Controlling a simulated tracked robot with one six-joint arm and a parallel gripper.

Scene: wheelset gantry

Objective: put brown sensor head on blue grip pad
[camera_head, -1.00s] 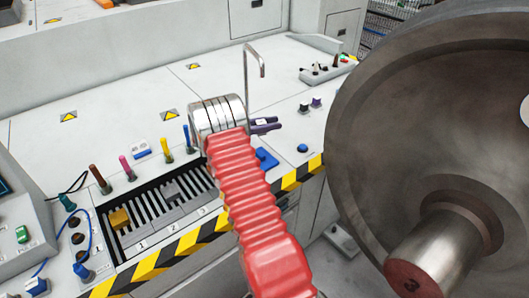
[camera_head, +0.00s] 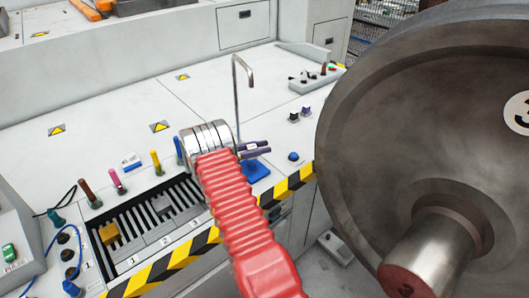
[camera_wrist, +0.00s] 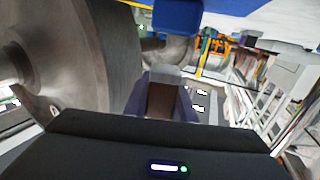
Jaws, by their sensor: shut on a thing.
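My gripper (camera_head: 256,149) has purple jaws and is at the end of my red-sleeved arm, pointing right. In the wrist view my gripper (camera_wrist: 166,100) is shut on the brown sensor head (camera_wrist: 163,103), a brown block with a grey end, between the two purple fingers. In the head view the held piece is mostly hidden by the jaws. The blue grip pad (camera_head: 257,172) lies on the bench near its striped front edge, just below the jaws in the picture. I cannot tell whether the held piece touches it.
A thin bent metal rod (camera_head: 237,95) rises behind my gripper. A large steel wheel (camera_head: 360,150) fills the right. A slotted tray (camera_head: 150,222) and several coloured pegs (camera_head: 116,182) stand to the left. A blue knob (camera_head: 293,157) is right of the pad. The bench behind is mostly clear.

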